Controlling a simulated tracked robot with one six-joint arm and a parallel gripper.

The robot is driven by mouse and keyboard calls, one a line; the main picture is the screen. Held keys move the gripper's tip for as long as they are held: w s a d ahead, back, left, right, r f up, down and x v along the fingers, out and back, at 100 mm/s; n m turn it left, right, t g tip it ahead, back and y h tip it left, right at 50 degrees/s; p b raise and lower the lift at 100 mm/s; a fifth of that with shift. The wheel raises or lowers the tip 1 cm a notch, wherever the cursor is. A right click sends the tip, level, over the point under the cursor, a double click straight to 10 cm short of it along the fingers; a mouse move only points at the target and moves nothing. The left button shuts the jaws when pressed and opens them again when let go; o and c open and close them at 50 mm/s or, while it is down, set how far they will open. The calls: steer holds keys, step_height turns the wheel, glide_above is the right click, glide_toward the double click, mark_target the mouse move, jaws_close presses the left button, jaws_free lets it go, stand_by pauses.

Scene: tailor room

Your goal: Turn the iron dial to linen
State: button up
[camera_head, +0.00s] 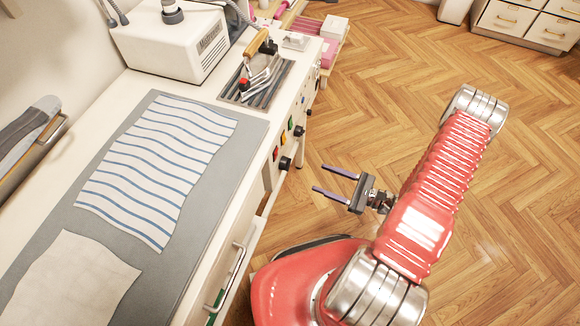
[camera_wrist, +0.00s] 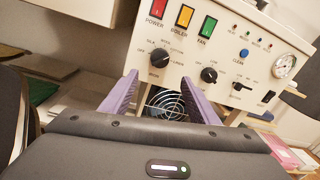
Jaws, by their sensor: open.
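The iron dial (camera_wrist: 160,57), a round black knob, is on the white control panel (camera_wrist: 225,50) in the wrist view. Labels for silk, wool, cotton and linen surround it; its exact pointer setting is too small to tell. In the head view, a black knob (camera_head: 285,163) shows on the front side of the table, left of my gripper (camera_head: 320,178). My gripper is open and empty, apart from the panel. In the wrist view its purple fingers (camera_wrist: 159,77) point toward the panel, with the iron dial just above and between the fingertips.
A second black knob (camera_wrist: 209,75), a blue button (camera_wrist: 244,53) and a gauge (camera_wrist: 285,66) are to the right. Red, orange and green switches line the panel's top. A fan grille (camera_wrist: 166,103) is below. Striped cloth (camera_head: 160,165) lies on the table; floor around my arm is clear.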

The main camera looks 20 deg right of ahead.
mark_target(286, 164)
steer(key=x, duration=1.2)
steer(key=shift+w+a, duration=0.1)
steer(key=shift+c, duration=0.5)
steer(key=c, duration=0.9)
steer(key=shift+a, duration=0.25)
steer(key=shift+c, duration=0.2)
steer(key=shift+d, duration=0.25)
